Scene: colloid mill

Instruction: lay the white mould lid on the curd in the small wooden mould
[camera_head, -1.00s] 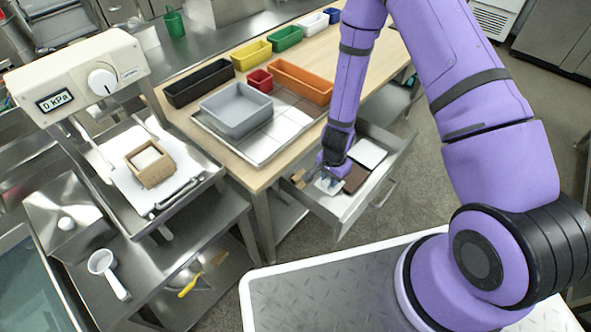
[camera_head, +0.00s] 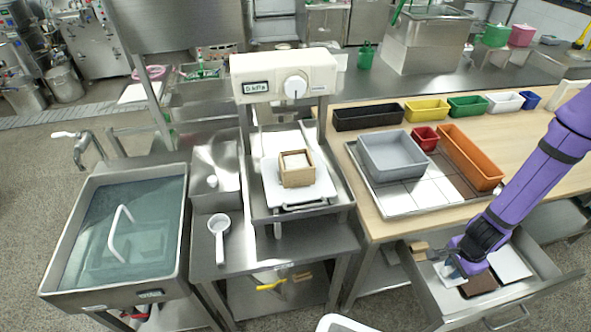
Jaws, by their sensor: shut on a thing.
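The small wooden mould (camera_head: 297,180) stands upright on a white board in the press at the centre. White curd (camera_head: 295,160) shows in its open top. My gripper (camera_head: 452,274) points down into the open drawer at the lower right, far to the right of the mould. It is shut on a small white flat piece, the white mould lid (camera_head: 445,276), which is partly hidden by the fingers. I cannot tell whether the lid is clear of the drawer floor.
The open drawer (camera_head: 455,313) also holds a brown piece (camera_head: 480,286), a white sheet (camera_head: 511,262) and a wooden-handled item. The press head (camera_head: 285,77) hangs over the mould. A grey tub (camera_head: 392,155) and coloured bins stand on the table. A water-filled sink (camera_head: 120,235) lies left.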

